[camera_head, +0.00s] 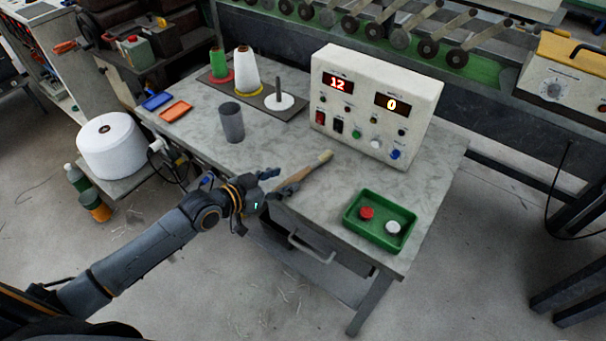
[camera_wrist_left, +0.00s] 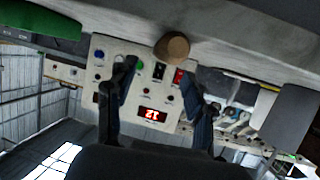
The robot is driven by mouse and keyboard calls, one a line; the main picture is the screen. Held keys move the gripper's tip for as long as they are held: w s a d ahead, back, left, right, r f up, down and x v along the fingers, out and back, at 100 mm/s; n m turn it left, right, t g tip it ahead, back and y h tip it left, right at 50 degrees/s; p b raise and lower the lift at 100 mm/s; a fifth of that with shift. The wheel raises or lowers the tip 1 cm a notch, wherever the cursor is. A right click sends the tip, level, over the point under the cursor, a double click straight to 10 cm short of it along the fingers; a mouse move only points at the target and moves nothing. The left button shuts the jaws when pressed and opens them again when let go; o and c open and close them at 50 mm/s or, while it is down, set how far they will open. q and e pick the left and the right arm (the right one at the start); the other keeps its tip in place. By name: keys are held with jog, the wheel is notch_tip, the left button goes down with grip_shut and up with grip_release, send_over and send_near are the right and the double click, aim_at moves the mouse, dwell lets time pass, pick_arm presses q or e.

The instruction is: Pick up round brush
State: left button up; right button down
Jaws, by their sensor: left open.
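The round brush (camera_head: 313,168) looks like a tan stick lying on the grey table, near its front edge. In the left wrist view, its round brown end (camera_wrist_left: 172,47) faces the camera, between and beyond the fingertips. My left gripper (camera_head: 277,181) is open at the table's front edge, close to the near end of the brush. Its two dark fingers (camera_wrist_left: 163,85) are spread, with nothing held between them. In the head view the finger partly hides the brush's near end, and I cannot tell whether they touch. My right gripper is not in view.
A control box (camera_head: 375,105) stands behind the brush. A green tray (camera_head: 357,226) with red and white knobs lies at the right front. A grey cylinder (camera_head: 231,122) and thread cones (camera_head: 245,72) stand at the left. A drawer handle (camera_head: 310,250) juts out below the edge.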

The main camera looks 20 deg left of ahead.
aim_at(300, 173)
pick_arm(q)
jog(key=shift+x, duration=1.15)
jog(key=shift+w+d, duration=0.3)
jog(key=shift+w, duration=0.1)
jog(key=x, duration=0.4)
jog(key=shift+w+d, duration=0.1)
jog(key=shift+w, duration=0.2)
grip_shut()
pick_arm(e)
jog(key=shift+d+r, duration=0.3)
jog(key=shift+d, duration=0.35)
